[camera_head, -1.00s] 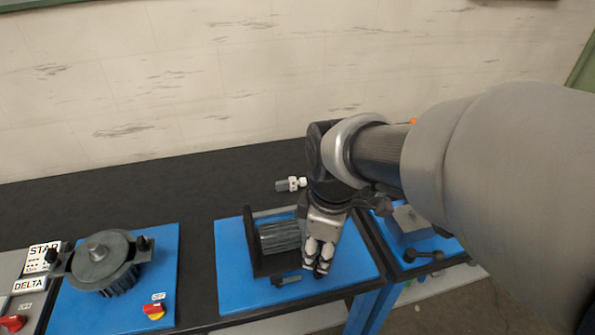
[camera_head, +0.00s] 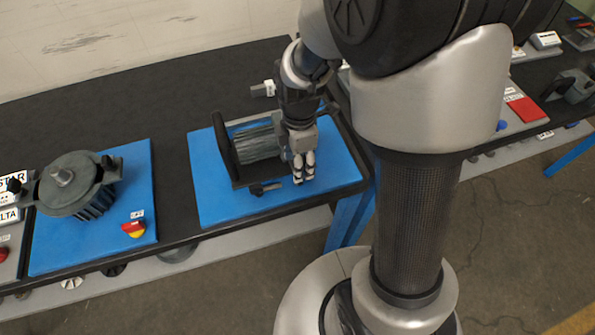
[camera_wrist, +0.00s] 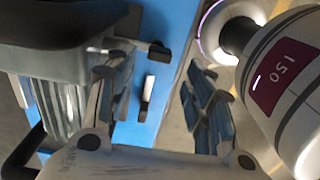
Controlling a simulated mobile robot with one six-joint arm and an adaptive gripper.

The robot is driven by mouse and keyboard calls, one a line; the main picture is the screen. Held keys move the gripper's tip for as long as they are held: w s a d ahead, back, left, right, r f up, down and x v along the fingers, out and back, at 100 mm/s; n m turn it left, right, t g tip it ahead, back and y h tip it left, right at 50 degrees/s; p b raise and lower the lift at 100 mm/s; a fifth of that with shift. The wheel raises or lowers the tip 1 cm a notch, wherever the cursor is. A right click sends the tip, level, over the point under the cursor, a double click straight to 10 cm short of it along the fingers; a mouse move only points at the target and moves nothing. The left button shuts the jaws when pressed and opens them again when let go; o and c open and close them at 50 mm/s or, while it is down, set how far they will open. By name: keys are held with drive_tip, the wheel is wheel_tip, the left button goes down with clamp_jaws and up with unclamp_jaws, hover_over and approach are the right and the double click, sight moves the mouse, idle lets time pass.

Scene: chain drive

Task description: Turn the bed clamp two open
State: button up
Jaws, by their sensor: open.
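A grey ribbed motor (camera_head: 256,143) stands in a black bed frame on a blue board (camera_head: 215,205). A small dark clamp handle (camera_head: 262,188) sits at the bed's front edge. In the wrist view a short handle with a pale side (camera_wrist: 147,92) shows between my fingers, and another dark handle (camera_wrist: 157,49) lies beyond. I cannot tell which is bed clamp two. My gripper (camera_head: 303,176) points down at the motor's right front, right of the front handle, apparently apart from it. In the wrist view my gripper (camera_wrist: 160,95) has its fingers spread and holds nothing.
To the left, another motor (camera_head: 75,185) stands on its own blue board with a red and yellow switch (camera_head: 134,229). A small grey and white fitting (camera_head: 263,89) lies behind the bed. The dark table top (camera_head: 150,105) behind is mostly clear.

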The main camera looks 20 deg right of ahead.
wheel_tip(320, 180, down, 6)
drive_tip(key=shift+f+b, duration=0.2)
drive_tip(key=shift+b, duration=0.7)
drive_tip(key=c, duration=1.1)
